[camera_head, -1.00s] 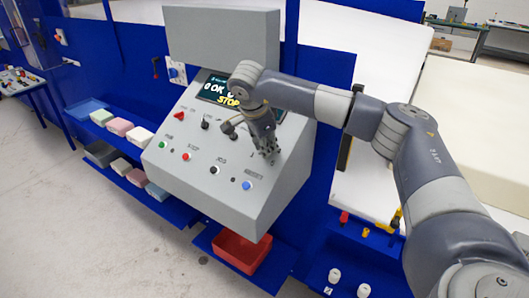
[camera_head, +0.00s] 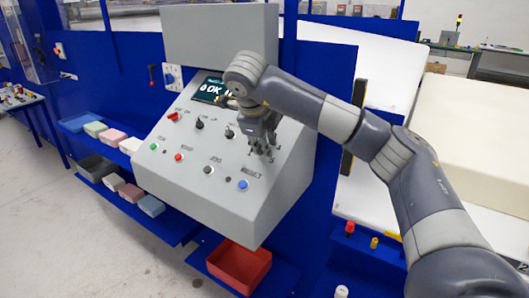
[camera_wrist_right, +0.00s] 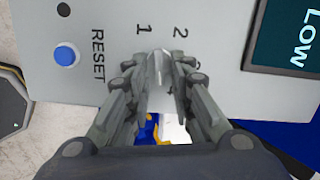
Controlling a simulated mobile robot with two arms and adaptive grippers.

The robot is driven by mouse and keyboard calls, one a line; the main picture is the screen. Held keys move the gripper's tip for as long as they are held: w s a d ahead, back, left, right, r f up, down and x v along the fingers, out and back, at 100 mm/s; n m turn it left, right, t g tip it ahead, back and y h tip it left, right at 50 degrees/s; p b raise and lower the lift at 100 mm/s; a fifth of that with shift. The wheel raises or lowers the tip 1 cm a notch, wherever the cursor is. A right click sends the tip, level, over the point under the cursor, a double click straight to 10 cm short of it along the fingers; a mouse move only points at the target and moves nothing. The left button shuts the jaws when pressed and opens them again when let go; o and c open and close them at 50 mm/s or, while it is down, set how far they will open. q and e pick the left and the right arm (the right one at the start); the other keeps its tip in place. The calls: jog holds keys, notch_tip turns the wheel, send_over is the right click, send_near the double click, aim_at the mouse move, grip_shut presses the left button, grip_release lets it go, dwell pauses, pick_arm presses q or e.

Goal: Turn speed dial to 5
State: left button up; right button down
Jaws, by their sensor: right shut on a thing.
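The grey sloped control panel (camera_head: 215,170) stands in the middle of the head view. My right gripper (camera_head: 267,153) is at the right part of its face, above and right of the blue button. In the right wrist view my right gripper (camera_wrist_right: 160,78) is shut on the speed dial (camera_wrist_right: 160,62), a small grey knob between the fingertips. The printed numbers 1 and 2 show beside the dial. The fingers hide much of the dial and scale, so I cannot read its setting for sure. My left gripper is not in view.
A blue RESET button (camera_wrist_right: 65,55) lies left of the dial in the wrist view. A dark display (camera_head: 210,90) is partly covered by my right arm. Other switches and buttons dot the panel. A red bin (camera_head: 240,265) sits below it.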

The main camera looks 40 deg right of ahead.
jog(key=m+b, duration=0.1)
jog(key=m, duration=0.1)
jog(key=m+b, duration=0.1)
jog(key=shift+a+f+m, duration=0.15)
jog(key=shift+a+m, duration=0.05)
jog(key=shift+m, duration=0.2)
jog(key=shift+a+m+h+b, duration=0.1)
jog(key=shift+m+h+b, duration=0.3)
jog(key=shift+m, duration=1.5)
jog(key=shift+a, duration=0.1)
jog(key=c, duration=1.7)
grip_release()
jog(key=shift+s, duration=0.1)
jog(key=v, duration=1.2)
jog(key=shift+s+a+f, duration=0.15)
jog(key=shift+a, duration=0.05)
